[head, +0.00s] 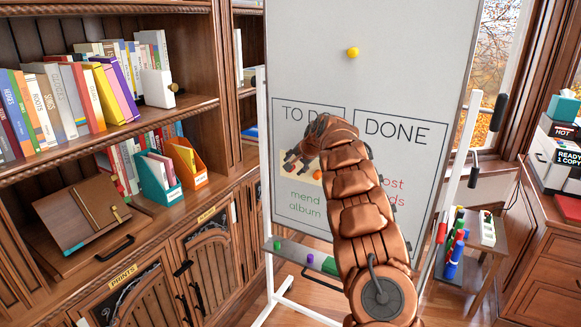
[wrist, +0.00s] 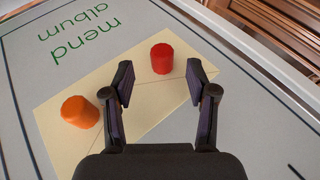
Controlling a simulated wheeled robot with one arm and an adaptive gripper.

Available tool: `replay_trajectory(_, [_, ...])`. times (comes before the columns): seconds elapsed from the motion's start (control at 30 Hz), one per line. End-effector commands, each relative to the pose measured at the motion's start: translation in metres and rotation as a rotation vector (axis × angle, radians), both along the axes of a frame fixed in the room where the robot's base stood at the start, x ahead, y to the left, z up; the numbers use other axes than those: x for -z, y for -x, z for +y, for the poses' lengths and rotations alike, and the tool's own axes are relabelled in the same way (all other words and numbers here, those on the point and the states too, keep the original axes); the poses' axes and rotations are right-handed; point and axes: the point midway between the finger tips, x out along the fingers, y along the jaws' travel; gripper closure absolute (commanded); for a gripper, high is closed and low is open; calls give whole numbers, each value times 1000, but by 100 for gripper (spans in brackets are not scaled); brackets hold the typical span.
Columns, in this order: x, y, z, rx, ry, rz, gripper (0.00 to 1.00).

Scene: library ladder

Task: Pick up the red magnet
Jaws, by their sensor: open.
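The red magnet (wrist: 162,58) is a short round cylinder on a cream paper (wrist: 150,92) on the whiteboard, seen in the wrist view. My gripper (wrist: 159,75) is open, with one finger on each side of the picture below the magnet. The magnet shows in the gap just past the fingertips, and no contact is visible. In the head view my gripper (head: 302,160) is at the whiteboard's "TO DO" box, and my arm covers part of the board. I cannot make out the red magnet in the head view.
An orange magnet (wrist: 80,111) is on the same paper, left of my gripper. A yellow magnet (head: 353,52) is high on the whiteboard (head: 400,75). A ledge (head: 300,257) with markers runs below the board. A bookcase (head: 200,110) stands left, a marker cart (head: 480,245) right.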

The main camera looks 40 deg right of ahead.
Motion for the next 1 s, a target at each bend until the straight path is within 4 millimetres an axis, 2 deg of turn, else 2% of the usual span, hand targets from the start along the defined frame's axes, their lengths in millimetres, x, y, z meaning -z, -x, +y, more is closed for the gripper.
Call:
replay_trajectory(0.4, [17,-20,-5,0,-2,-2,43])
replay_trajectory(0.77, [20,-22,-5,0,2,-2,43])
replay_trajectory(1.0, [20,-22,-5,0,1,-2,68])
